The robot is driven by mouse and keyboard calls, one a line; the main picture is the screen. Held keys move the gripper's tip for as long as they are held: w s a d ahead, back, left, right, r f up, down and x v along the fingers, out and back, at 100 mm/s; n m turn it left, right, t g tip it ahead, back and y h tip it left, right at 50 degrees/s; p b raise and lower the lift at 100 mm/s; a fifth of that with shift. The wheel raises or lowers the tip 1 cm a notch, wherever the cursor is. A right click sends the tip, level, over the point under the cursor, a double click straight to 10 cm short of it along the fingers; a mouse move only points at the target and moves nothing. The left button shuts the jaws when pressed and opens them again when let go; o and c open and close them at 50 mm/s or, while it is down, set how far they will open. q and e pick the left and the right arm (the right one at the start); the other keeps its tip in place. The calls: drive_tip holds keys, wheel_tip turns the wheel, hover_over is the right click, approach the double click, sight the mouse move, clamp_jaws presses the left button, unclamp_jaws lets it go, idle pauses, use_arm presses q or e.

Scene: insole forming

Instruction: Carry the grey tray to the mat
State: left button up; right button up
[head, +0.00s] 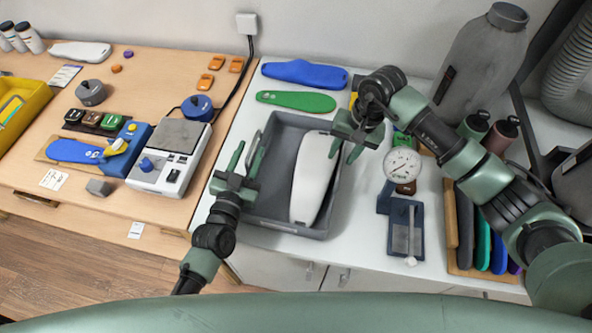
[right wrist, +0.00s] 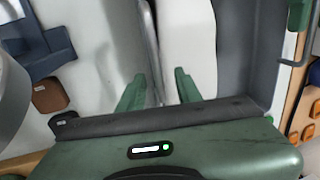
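The grey tray (head: 272,222) stands on the white worktop, with a white foot-shaped form (head: 314,180) lying in it. It also shows in the right wrist view (right wrist: 262,60). My left gripper (head: 246,160) is open at the tray's left side, its fingers on either side of the dark side handle. My right gripper (head: 345,148) is open at the tray's right side. In the right wrist view its fingers (right wrist: 158,92) stand apart, with the tray's side edge between them. Whether any finger touches the tray is unclear. I cannot make out which surface is the mat.
A dial gauge (head: 402,166) stands right of the tray. Blue (head: 304,73) and green (head: 296,101) insoles lie behind it. A scale (head: 170,160) stands on the wooden table to the left. A rack of coloured insoles (head: 482,235) is at the right.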

use_arm(q)
drive_tip(key=shift+s, duration=0.1)
clamp_jaws()
use_arm(e)
clamp_jaws()
use_arm(q)
drive_tip(key=shift+a, duration=0.1)
use_arm(e)
drive_tip(key=shift+d, duration=0.1)
idle(0.7)
